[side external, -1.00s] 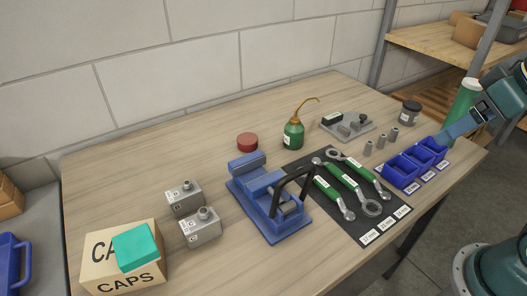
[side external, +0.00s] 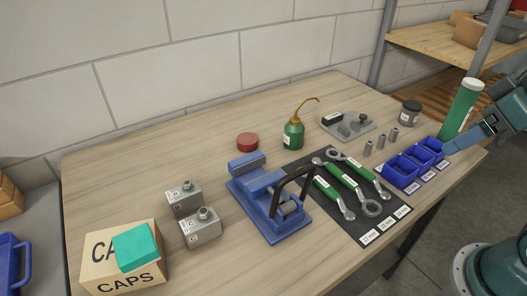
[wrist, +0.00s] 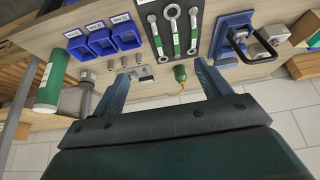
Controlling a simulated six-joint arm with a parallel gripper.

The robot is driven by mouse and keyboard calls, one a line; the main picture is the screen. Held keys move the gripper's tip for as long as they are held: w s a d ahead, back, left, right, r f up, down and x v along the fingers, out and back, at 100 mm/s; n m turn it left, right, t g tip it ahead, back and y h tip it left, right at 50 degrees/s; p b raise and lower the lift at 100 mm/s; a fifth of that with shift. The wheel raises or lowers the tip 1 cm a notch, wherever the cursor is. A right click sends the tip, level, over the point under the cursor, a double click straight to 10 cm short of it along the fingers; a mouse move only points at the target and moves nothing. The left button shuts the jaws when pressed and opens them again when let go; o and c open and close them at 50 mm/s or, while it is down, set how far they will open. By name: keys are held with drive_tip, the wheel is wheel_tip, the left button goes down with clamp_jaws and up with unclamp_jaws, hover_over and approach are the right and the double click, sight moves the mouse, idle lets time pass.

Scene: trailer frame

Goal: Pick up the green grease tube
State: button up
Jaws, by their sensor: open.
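The green grease tube (side external: 462,105) is a tall green cylinder with a pale top, upright at the right end of the bench, behind the blue bins. It also shows in the wrist view (wrist: 50,85) at the left, outside the jaws. My gripper (side external: 455,145) is open and empty at the bench's right end, in front of the tube. Its blue finger overlaps the tube's lower part in the side view; I cannot tell whether they touch. In the wrist view my two fingers (wrist: 160,70) are spread apart with no tube between them.
Blue bins (side external: 412,163) stand close to the tube and my finger. A dark jar (side external: 410,113) and several grey sockets (side external: 380,142) are to its left. Wrenches lie on a dark mat (side external: 372,233); a green oil can (side external: 293,135) and blue vise (side external: 270,205) stand further left.

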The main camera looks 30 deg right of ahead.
idle(0.6)
wheel_tip(320, 180, up, 6)
drive_tip(key=m+g, duration=0.6)
drive_tip(key=m, duration=1.6)
hover_over(474, 81)
drive_tip(key=shift+a+f, duration=0.1)
drive_tip(key=shift+f, duration=0.05)
drive_tip(key=shift+f, duration=4.3)
